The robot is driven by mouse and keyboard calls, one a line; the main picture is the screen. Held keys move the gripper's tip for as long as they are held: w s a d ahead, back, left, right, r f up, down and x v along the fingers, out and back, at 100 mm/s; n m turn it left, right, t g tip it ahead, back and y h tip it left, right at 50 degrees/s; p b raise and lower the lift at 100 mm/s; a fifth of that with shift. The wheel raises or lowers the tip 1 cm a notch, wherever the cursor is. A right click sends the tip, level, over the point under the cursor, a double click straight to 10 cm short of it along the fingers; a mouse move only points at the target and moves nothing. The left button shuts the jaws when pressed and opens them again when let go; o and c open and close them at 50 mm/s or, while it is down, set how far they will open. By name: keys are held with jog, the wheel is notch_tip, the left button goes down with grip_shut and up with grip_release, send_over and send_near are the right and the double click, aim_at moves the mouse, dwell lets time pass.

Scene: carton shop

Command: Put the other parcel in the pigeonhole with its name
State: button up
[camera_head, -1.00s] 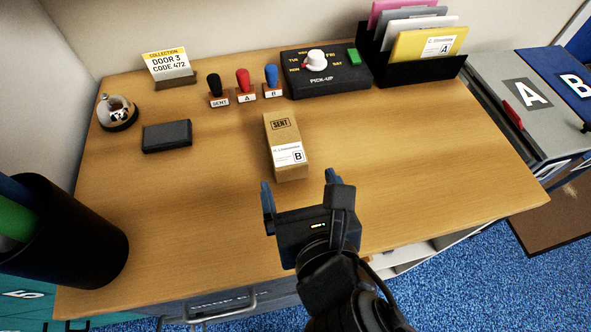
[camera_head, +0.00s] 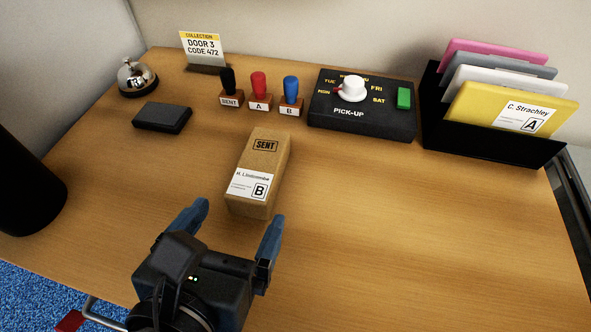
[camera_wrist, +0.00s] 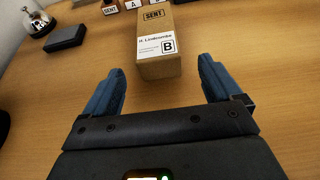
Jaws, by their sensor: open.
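A brown cardboard parcel (camera_head: 262,158) lies on the wooden desk, with a black SENT stamp mark and a white label reading B and a name like Lindstrombe, too small to read surely. It also shows in the wrist view (camera_wrist: 156,67), just beyond the fingertips. My gripper (camera_head: 230,226) is open and empty, at the near end of the parcel, with its blue fingers spread wider than the parcel and apart from it. The fingers show in the wrist view (camera_wrist: 161,78) too. No pigeonholes show in the current views.
Stamps (camera_head: 259,92) marked SENT, A and B stand behind the parcel, beside a PICK-UP dial box (camera_head: 350,122). A black rack (camera_head: 480,144) of envelopes is at right. A bell (camera_head: 137,78), a dark pad (camera_head: 162,117) and a collection card (camera_head: 203,47) are at left. Desk right of the parcel is clear.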

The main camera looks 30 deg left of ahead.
aim_at(253, 187)
jog(key=shift+w+f, duration=0.1)
jog(key=shift+w, duration=0.2)
jog(key=shift+a+b+x, duration=0.2)
jog(key=shift+b+x, duration=0.2)
jog(key=shift+x, duration=3.15)
jog(key=shift+c, duration=0.3)
jog(key=c, duration=1.1)
jog(key=shift+c, duration=0.5)
